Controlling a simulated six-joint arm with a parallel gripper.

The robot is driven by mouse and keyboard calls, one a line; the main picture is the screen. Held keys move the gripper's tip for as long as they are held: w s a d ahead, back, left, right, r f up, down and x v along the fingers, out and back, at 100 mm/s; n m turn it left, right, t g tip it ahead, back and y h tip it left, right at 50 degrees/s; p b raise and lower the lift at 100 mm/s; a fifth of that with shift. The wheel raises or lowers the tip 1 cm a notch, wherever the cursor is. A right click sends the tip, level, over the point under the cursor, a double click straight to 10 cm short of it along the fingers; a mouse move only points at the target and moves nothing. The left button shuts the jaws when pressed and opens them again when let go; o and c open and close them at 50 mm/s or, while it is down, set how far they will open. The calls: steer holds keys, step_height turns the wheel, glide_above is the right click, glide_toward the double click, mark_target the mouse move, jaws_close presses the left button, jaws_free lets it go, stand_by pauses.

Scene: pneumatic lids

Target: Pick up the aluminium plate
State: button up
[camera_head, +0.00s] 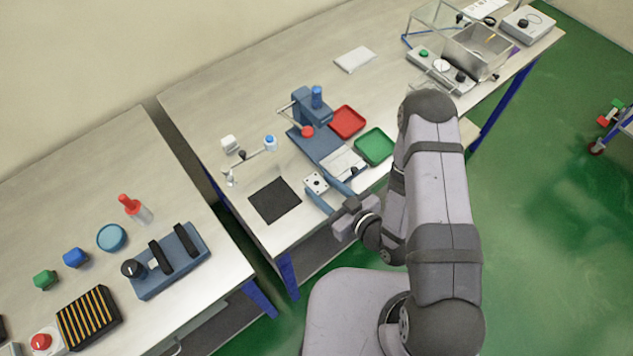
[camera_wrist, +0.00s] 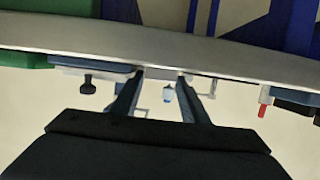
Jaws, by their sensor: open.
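A small pale metal plate with dark holes (camera_head: 316,183), which looks like the aluminium plate, is at the front of the middle bench, right of a black square mat (camera_head: 274,200). My gripper (camera_head: 321,187) is open, its two blue-grey fingers reaching in from the bench's front edge. The plate appears at or between the fingertips; contact cannot be told. In the wrist view the open fingers (camera_wrist: 163,76) point toward the bench edge, with a thin pale strip between their tips, perhaps the plate edge-on. A larger silvery sheet (camera_head: 343,162) lies on the blue press base nearby.
A blue press (camera_head: 312,108) with a red knob stands just behind. Red (camera_head: 347,122) and green (camera_head: 375,146) trays lie to its right. A small stand with a blue-capped part (camera_head: 270,142) is behind the mat.

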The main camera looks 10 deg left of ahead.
mark_target(323, 190)
steer(key=c, duration=0.8)
steer(key=shift+o, duration=0.2)
steer(key=shift+r, duration=0.15)
steer(key=shift+r+b, duration=0.35)
steer(key=shift+r, duration=0.8)
step_height(323, 190, up, 5)
steer(key=shift+r+p, duration=0.1)
steer(key=shift+p, duration=1.15)
steer(key=shift+r+p, duration=1.1)
steer(key=shift+p, duration=0.1)
